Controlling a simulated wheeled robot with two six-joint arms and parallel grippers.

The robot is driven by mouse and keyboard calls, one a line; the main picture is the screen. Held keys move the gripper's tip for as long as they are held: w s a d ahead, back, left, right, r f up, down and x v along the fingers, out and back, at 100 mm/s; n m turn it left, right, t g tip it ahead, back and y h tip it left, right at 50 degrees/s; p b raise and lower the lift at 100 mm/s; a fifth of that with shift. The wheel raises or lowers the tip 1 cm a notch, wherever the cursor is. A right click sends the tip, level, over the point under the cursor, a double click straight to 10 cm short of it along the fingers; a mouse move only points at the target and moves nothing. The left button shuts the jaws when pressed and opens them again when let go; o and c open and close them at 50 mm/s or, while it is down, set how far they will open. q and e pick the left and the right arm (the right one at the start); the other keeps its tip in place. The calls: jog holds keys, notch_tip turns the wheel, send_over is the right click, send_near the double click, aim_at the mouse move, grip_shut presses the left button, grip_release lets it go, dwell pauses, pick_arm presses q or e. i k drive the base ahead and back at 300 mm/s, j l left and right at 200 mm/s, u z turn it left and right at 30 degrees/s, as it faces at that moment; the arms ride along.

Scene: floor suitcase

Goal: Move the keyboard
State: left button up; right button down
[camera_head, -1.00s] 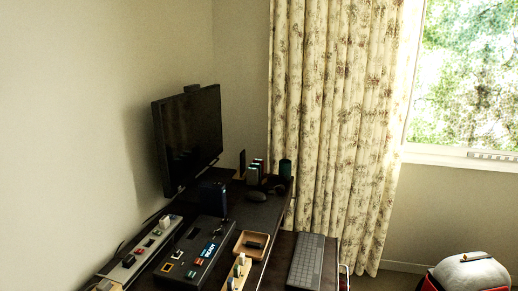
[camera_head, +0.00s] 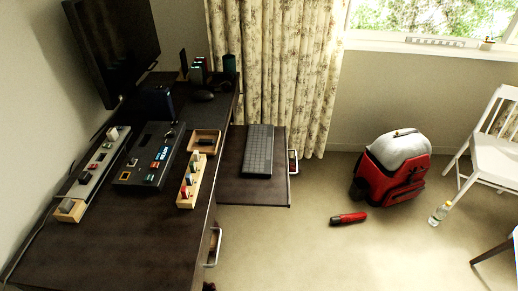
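The dark grey keyboard (camera_head: 258,150) lies flat on a dark pull-out tray (camera_head: 230,188) that extends from the right side of the desk (camera_head: 120,245). The keyboard's long side runs away from me, toward the curtain. Nothing is touching it from above. Neither of my grippers shows in the head view.
On the desk are a monitor (camera_head: 112,45), a black control box (camera_head: 152,155), a power strip (camera_head: 95,165), a wooden tray (camera_head: 204,143) and a peg block (camera_head: 190,182). A red backpack (camera_head: 392,170), a red flashlight (camera_head: 348,218), a bottle (camera_head: 440,213) and a white chair (camera_head: 492,150) stand or lie on the right floor.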

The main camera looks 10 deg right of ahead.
aim_at(257, 161)
jog(key=i+l+u, duration=0.15)
jog(key=u, duration=0.25)
jog(key=i+l+u, duration=0.1)
jog(key=l+u, duration=0.35)
jog(key=j, duration=0.1)
